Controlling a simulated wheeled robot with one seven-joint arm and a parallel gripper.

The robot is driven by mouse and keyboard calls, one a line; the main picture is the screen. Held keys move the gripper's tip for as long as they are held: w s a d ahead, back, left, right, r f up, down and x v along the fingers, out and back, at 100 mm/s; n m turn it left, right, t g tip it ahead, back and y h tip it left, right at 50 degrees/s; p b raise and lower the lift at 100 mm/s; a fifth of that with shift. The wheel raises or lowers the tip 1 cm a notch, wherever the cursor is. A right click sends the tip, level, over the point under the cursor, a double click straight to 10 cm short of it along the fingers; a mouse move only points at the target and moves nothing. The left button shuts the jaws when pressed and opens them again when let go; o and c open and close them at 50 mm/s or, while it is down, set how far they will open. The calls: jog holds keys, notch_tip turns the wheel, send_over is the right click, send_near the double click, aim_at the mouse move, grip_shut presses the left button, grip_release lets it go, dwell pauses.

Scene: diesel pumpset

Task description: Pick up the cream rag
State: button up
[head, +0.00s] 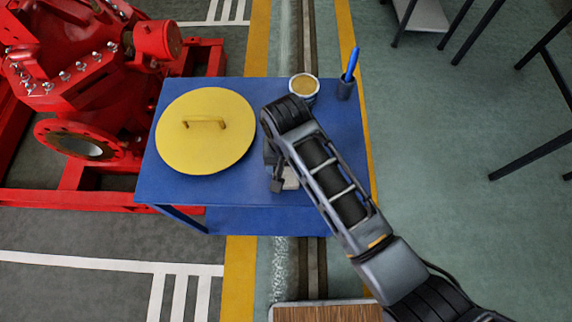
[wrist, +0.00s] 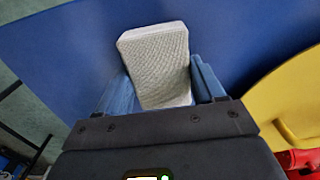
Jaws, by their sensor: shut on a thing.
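The cream rag (wrist: 155,62) is a pale, textured, folded block between the two blue-grey fingers of my gripper (wrist: 162,88) in the wrist view. The fingers touch its sides, and my gripper is shut on it. In the head view only a small pale part of the rag (head: 290,178) shows beside my gripper (head: 279,180), above or at the blue table (head: 230,192). My arm hides the rest. I cannot tell whether the rag touches the table top.
A yellow round lid with a handle (head: 185,152) lies on the table's left side. An open tin (head: 304,86) and a dark cup (head: 345,90) with a blue pen (head: 351,64) stand at the back right. Red pump machinery (head: 75,60) is at left.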

jog(key=r, duration=0.4)
jog(key=shift+d+r, duration=0.15)
jog(key=shift+d, duration=0.25)
jog(key=s+d+r, duration=0.2)
jog(key=d+r, duration=0.4)
jog(key=d, duration=0.4)
jog(key=shift+s+d+r, duration=0.25)
jog(key=shift+s+d, duration=0.05)
jog(key=shift+s, duration=0.05)
